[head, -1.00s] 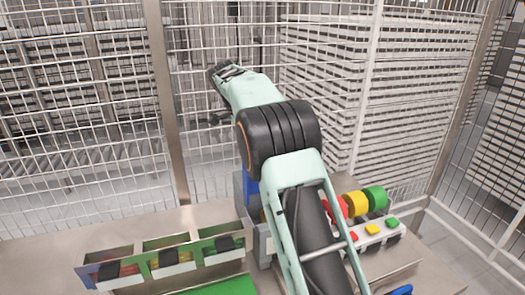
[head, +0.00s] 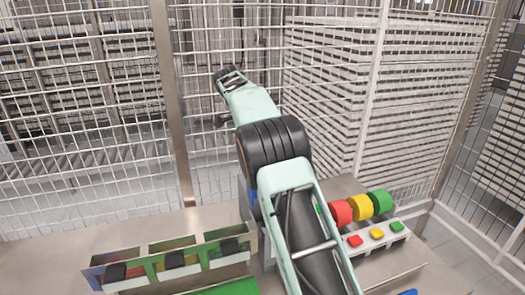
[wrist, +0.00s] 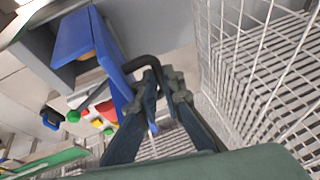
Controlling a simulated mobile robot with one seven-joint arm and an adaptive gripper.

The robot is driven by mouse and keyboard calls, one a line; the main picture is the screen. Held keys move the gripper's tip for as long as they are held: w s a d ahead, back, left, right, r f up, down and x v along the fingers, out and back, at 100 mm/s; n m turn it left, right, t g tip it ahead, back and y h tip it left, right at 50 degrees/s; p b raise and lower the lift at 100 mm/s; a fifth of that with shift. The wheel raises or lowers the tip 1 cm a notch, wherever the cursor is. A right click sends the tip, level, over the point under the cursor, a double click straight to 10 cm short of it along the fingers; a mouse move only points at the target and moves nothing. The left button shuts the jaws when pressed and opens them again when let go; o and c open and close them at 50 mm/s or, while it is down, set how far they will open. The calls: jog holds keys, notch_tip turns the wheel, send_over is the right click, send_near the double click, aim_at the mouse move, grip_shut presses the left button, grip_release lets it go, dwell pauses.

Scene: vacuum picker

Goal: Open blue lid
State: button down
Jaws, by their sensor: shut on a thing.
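The blue lid (wrist: 114,62) shows in the wrist view as a tilted panel with a black handle (wrist: 147,63). My gripper (wrist: 166,80) is shut on that handle. Something orange (wrist: 88,55) shows in the gap. In the head view, my arm hides most of the box and lid, and only a sliver of blue (head: 253,198) shows beside it. My gripper's fingertips cannot be made out there.
A bin rack (head: 215,262) with black handles stands at the lower left. Red, yellow and green round pieces (head: 360,207) and a white button panel (head: 388,240) are right of my arm. Wire fence (head: 90,120) closes off the back; in the wrist view, mesh (wrist: 250,60) is close on the right.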

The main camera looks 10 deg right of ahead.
jog(key=c, duration=2)
grip_release()
jog(key=shift+w+a+f, duration=0.25)
jog(key=shift+a+f, duration=0.1)
jog(key=shift+f, duration=0.15)
jog(key=shift+c, duration=0.2)
jog(key=shift+r, duration=0.1)
jog(key=v, duration=1.3)
jog(key=shift+d+r, duration=0.2)
jog(key=shift+d, duration=0.2)
jog(key=shift+c, duration=0.4)
